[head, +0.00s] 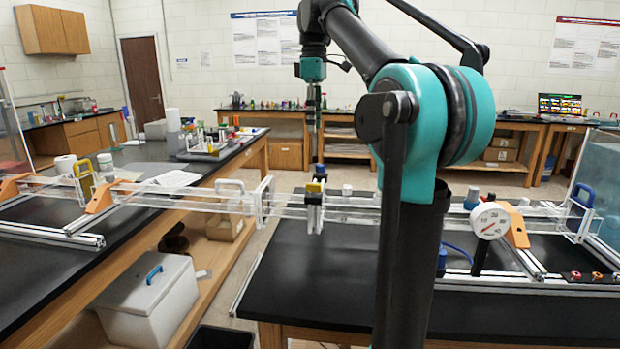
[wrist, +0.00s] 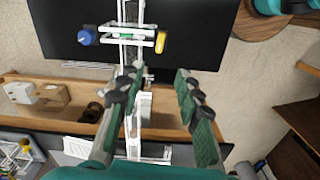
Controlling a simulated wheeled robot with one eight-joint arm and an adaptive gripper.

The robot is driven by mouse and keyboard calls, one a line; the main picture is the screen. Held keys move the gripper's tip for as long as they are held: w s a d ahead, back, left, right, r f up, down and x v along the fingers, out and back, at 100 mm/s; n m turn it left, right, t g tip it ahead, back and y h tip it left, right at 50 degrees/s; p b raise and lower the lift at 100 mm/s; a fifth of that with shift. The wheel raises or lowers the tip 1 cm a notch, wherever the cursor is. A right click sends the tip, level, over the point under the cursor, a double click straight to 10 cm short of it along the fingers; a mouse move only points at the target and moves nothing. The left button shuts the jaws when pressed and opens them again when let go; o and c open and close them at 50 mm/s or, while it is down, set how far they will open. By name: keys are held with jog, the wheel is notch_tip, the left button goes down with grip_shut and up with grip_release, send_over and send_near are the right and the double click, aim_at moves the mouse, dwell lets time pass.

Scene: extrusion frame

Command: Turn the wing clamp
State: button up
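A clamp-like fitting with a yellow piece (head: 314,187) and a blue top sits on the clear rail (head: 345,205), below my gripper. In the wrist view, a fitting on the rail has a blue knob (wrist: 86,37) on its left, a yellow piece (wrist: 160,42) on its right and green between. I cannot tell for sure which part is the wing clamp. My gripper (head: 312,128) points down above the rail, apart from it. In the wrist view my gripper (wrist: 156,85) has its two green fingers spread with nothing held.
The rail spans the gap between two black benches. A dial gauge (head: 490,221) and orange bracket (head: 515,228) stand at the right. A yellow handle (head: 83,177) is at the left. A white cooler box (head: 148,297) sits on the lower left shelf.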

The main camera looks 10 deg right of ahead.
aim_at(314, 184)
notch_tip(314, 184, down, 17)
jog(key=shift+f, duration=0.15)
dwell(0.4)
grip_shut()
